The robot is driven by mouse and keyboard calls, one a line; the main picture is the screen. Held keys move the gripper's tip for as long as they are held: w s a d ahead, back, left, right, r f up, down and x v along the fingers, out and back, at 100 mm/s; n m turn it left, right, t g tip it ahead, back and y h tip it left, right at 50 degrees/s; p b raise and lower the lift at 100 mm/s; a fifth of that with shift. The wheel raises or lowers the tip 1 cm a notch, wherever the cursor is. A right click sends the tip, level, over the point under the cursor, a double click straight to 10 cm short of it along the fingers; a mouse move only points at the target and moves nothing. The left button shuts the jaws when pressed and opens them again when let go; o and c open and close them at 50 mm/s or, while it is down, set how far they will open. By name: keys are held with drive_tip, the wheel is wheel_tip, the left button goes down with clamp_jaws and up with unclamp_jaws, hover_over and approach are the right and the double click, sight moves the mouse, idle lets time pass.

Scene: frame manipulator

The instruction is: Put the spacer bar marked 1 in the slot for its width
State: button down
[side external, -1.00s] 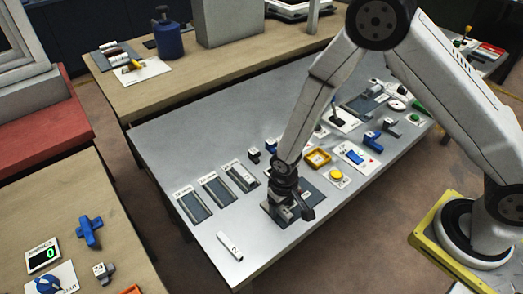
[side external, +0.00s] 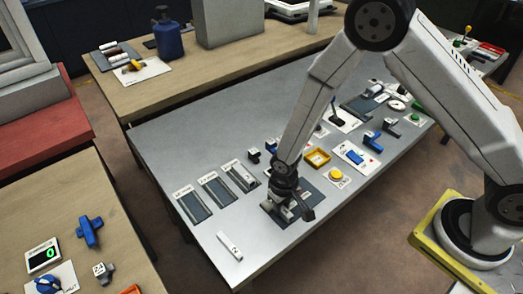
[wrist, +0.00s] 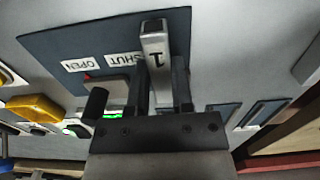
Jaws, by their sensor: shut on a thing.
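My gripper (side external: 284,208) is low over the dark plate on the near part of the grey table. In the wrist view my gripper (wrist: 161,78) is shut on a pale spacer bar marked 1 (wrist: 156,48), which stands out between the fingers. I cannot tell whether the bar touches the plate. Three dark slots lie left of my gripper in the side view: a left slot (side external: 194,208), a middle slot (side external: 217,193) and a right slot (side external: 236,182). The right slot seems to have a grey bar in it. The labels are too small to read.
Another pale bar (side external: 230,246) lies near the front edge, in front of the slots. The dark plate (wrist: 95,35) carries OPEN and SHUT labels. A yellow frame (side external: 317,158), a yellow button (side external: 336,173) and several blue fixtures stand right of my gripper.

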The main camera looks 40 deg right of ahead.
drive_tip(key=shift+r, duration=0.15)
wheel_tip(320, 180, up, 10)
idle(0.8)
idle(0.5)
drive_tip(key=w+a+r, duration=0.2)
drive_tip(key=a+r, duration=0.1)
drive_tip(key=a, duration=0.1)
hover_over(222, 194)
drive_tip(key=s, duration=0.1)
drive_tip(key=f, duration=0.8)
drive_tip(key=shift+d+f, duration=0.2)
drive_tip(key=shift+f, duration=0.05)
drive_tip(key=shift+w+a+f, duration=0.15)
drive_tip(key=shift+w+f, duration=0.3)
drive_tip(key=shift+f, duration=0.1)
